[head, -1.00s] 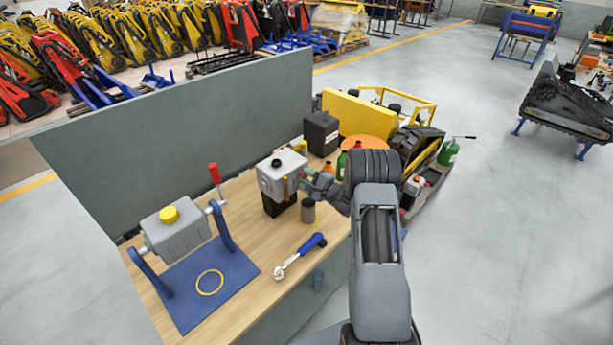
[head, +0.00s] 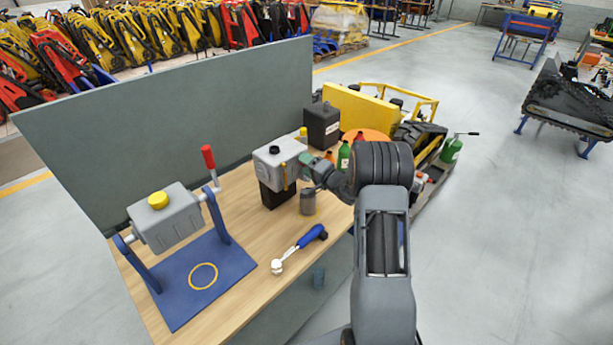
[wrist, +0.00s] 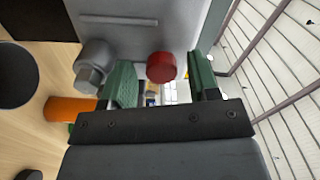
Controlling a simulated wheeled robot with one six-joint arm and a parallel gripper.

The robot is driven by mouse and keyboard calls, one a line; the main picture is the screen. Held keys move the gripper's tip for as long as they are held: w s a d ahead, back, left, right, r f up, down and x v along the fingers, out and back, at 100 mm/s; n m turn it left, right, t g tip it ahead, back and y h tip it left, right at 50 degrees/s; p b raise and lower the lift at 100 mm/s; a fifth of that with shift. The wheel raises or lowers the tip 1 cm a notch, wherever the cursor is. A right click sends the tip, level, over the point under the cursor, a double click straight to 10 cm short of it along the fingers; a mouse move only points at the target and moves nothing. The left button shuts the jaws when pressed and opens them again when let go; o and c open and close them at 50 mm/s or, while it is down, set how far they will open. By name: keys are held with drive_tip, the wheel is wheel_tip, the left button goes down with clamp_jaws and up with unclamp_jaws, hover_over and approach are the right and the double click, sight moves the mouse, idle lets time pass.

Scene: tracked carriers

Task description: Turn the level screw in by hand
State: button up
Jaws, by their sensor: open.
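A grey gear housing (head: 279,158) stands on a black block (head: 275,193) on the wooden bench. In the wrist view its grey face (wrist: 125,30) carries a round red-headed screw (wrist: 161,67) and, to its left, a grey hex plug (wrist: 88,78). No label shows which is the level screw; the red one is in line with my jaws. My gripper (wrist: 163,82) is open, with a green finger on each side of the red head. Gaps show beside the head, wider on the right. In the head view my gripper (head: 311,165) is at the housing's right side.
A dark grey cup (head: 308,202) stands just below my gripper, with a blue-handled ratchet (head: 300,248) in front. Bottles, including a green one (head: 344,156), stand behind my wrist. A crank-handled gearbox (head: 165,218) on a blue stand is at left. A grey panel (head: 170,125) backs the bench.

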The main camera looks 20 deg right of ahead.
drive_tip(key=shift+f+n, duration=0.15)
drive_tip(key=shift+n, duration=0.35)
drive_tip(key=shift+n+b, duration=0.3)
drive_tip(key=shift+b, duration=0.25)
drive_tip(key=shift+f+n+b, duration=0.3)
drive_tip(key=shift+n+b, duration=0.6)
drive_tip(key=shift+b, duration=0.25)
drive_tip(key=shift+f+n+b, duration=0.1)
drive_tip(key=shift+n+b, duration=1)
drive_tip(key=shift+b, duration=0.15)
drive_tip(key=n+b, duration=0.3)
drive_tip(key=shift+n, duration=0.3)
drive_tip(key=shift+r+n+b, duration=0.5)
drive_tip(key=shift+n+b, duration=0.15)
drive_tip(key=shift+n, duration=0.15)
drive_tip(key=n+b, duration=0.1)
drive_tip(key=b, duration=0.1)
drive_tip(key=f+n+b, duration=0.1)
drive_tip(key=shift+n+b, duration=0.3)
drive_tip(key=shift+b, duration=0.05)
drive_tip(key=shift+n+b, duration=1.1)
drive_tip(key=shift+b, duration=0.1)
drive_tip(key=n+b, duration=0.3)
drive_tip(key=shift+r+n, duration=0.2)
drive_tip(key=shift+n, duration=0.1)
drive_tip(key=shift+r+n+b, duration=0.3)
drive_tip(key=shift+r+n, duration=0.15)
drive_tip(key=shift+n, duration=0.35)
drive_tip(key=shift+c, duration=0.3)
